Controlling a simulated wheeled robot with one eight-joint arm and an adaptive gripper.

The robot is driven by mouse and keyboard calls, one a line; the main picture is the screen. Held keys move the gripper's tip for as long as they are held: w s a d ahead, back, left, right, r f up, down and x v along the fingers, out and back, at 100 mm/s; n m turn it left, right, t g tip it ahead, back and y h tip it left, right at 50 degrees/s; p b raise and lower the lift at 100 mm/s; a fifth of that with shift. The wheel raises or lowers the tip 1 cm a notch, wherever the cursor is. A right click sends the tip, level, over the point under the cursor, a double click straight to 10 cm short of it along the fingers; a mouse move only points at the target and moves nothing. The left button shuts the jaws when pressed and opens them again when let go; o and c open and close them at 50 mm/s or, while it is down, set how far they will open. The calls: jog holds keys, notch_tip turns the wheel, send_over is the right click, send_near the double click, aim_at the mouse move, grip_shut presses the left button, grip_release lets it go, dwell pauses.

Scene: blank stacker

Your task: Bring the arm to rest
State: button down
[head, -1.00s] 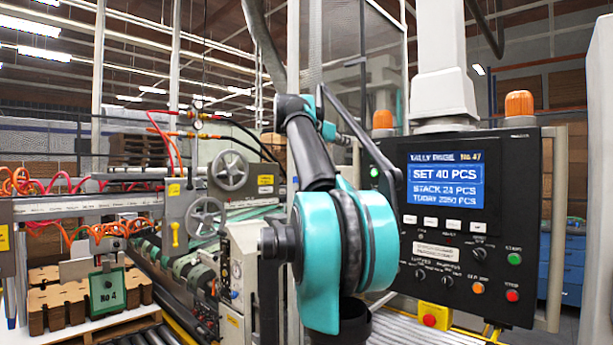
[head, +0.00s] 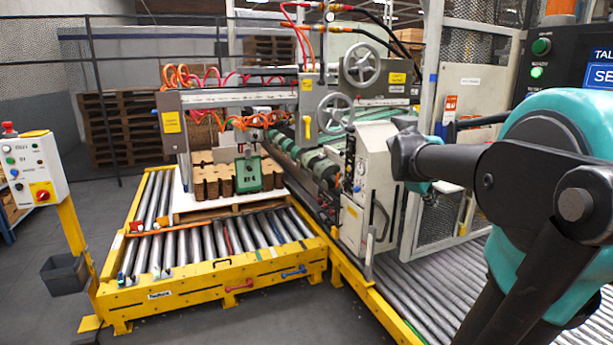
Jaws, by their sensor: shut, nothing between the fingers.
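My arm (head: 560,140), with teal covers and dark grey links, fills the right side of the head view. It is bent, with a large teal joint close to the camera. A dark, stubby joint points left from it, in front of the machine's right side.
A stacking machine with handwheels (head: 361,64) stands at the centre. Cut brown blanks (head: 215,182) and a green No 4 plate (head: 248,175) sit on a pallet over a yellow-framed roller conveyor (head: 215,285). A control post (head: 35,170) stands left. Grey floor is clear in front.

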jog(key=s+a+f+m+y, duration=0.3)
jog(key=s+a+f, duration=0.5)
jog(key=f, duration=0.5)
jog(key=s+a+f+m+y, duration=0.3)
jog(key=s+a+f+m, duration=0.2)
jog(key=s+a+f, duration=0.4)
notch_tip(320, 180, down, 4)
jog(key=s, duration=0.3)
jog(key=shift+g+y, duration=0.3)
jog(key=shift+g, duration=0.1)
jog(key=shift+w+r, duration=0.1)
